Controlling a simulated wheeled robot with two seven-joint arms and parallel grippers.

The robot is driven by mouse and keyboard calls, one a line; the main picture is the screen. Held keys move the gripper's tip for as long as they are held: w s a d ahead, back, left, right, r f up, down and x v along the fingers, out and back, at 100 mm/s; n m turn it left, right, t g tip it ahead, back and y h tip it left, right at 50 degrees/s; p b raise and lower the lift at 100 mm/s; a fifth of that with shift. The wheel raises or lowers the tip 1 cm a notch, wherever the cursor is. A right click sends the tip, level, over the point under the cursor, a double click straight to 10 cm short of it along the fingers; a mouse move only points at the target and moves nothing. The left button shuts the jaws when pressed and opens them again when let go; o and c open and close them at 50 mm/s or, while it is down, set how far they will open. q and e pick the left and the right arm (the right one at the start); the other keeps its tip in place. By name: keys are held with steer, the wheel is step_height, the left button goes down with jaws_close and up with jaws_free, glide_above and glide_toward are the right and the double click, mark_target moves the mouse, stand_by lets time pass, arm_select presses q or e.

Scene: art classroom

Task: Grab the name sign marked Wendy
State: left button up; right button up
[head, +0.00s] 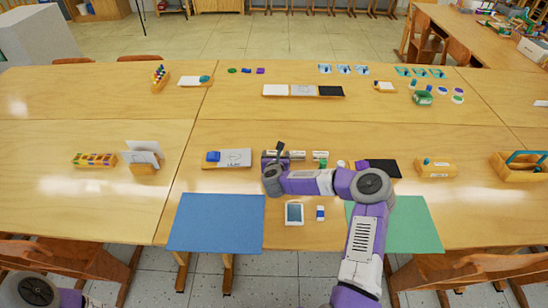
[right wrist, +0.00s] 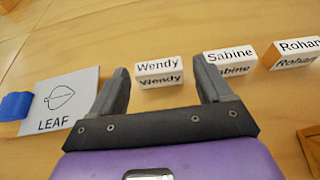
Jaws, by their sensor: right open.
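The Wendy name sign (right wrist: 158,80) is a small white block with black lettering, standing on the wooden table in the right wrist view. My right gripper (right wrist: 161,68) is open and empty, and the sign appears between and just beyond its two fingertips. I cannot tell whether the fingertips reach past its sides. In the head view my right gripper (head: 277,155) is over the row of signs and mostly hides the Wendy sign. The Sabine sign (right wrist: 229,64) and Rohan sign (right wrist: 296,56) stand to its right. My left gripper is out of view.
A LEAF card (right wrist: 62,100) with a blue block (right wrist: 15,106) lies left of the Wendy sign. A blue mat (head: 215,222) and a green mat (head: 415,225) lie at the front edge. A white-framed tablet-like item (head: 294,213) lies between them.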

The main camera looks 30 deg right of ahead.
mark_target(275, 152)
steer(key=b+x, duration=0.1)
steer(key=x, duration=0.4)
steer(key=shift+a+f+b, duration=0.2)
steer(key=shift+f+b, duration=0.1)
steer(key=shift+b, duration=0.05)
steer(key=shift+w+d+f, duration=0.1)
steer(key=shift+w+d, duration=0.2)
steer(key=shift+w, duration=0.2)
steer(key=shift+c, duration=0.2)
steer(key=c, duration=0.7)
